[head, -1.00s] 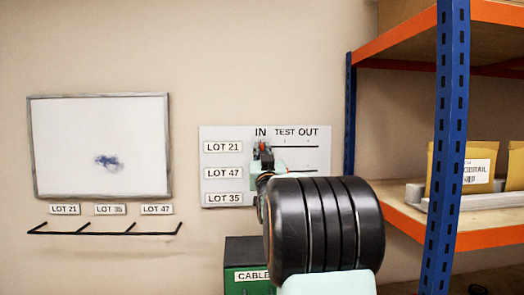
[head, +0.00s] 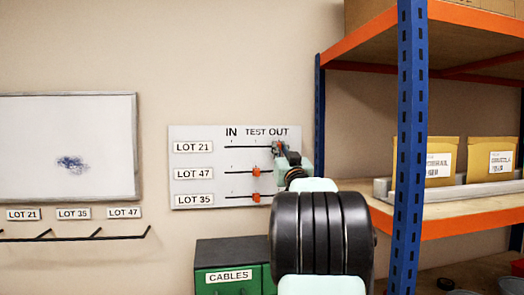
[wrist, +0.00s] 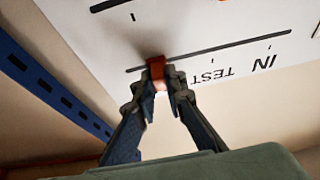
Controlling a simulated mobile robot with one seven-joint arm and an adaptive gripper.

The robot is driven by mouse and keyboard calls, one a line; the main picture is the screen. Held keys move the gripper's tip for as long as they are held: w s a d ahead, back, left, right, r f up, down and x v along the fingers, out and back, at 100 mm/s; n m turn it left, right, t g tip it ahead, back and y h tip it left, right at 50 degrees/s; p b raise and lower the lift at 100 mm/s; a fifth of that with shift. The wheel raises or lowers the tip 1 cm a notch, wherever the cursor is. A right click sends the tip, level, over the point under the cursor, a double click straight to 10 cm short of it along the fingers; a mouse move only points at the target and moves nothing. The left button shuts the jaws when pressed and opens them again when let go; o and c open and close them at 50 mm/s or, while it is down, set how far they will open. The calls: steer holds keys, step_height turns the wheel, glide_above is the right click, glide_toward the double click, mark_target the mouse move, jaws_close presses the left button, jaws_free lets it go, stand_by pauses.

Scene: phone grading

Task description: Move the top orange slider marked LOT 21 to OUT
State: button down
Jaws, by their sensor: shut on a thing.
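The white slider board (head: 212,135) is on the wall, with rows LOT 21, LOT 47 and LOT 35 under the headings IN, TEST and OUT. My gripper (head: 279,147) is shut on the top orange slider (head: 277,144) at the right part of the LOT 21 line, below OUT. In the wrist view, the board appears upside down. The fingertips (wrist: 163,88) close around the orange slider (wrist: 156,66), left of TEST. A short stretch of dark line shows beyond it. The fingers hide the OUT heading there.
Orange sliders for LOT 47 (head: 255,171) and LOT 35 (head: 256,197) sit near the TEST column. A blue and orange shelf rack (head: 410,120) stands close right of the board. A green CABLES cabinet (head: 229,281) is below, and a whiteboard (head: 68,140) is left.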

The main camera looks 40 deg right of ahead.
steer(key=shift+s+d, duration=0.3)
steer(key=shift+d, duration=0.25)
steer(key=c, duration=2)
jaws_free()
steer(key=shift+d, duration=0.15)
steer(key=shift+o, duration=0.2)
steer(key=v, duration=1.2)
steer(key=shift+w, duration=0.1)
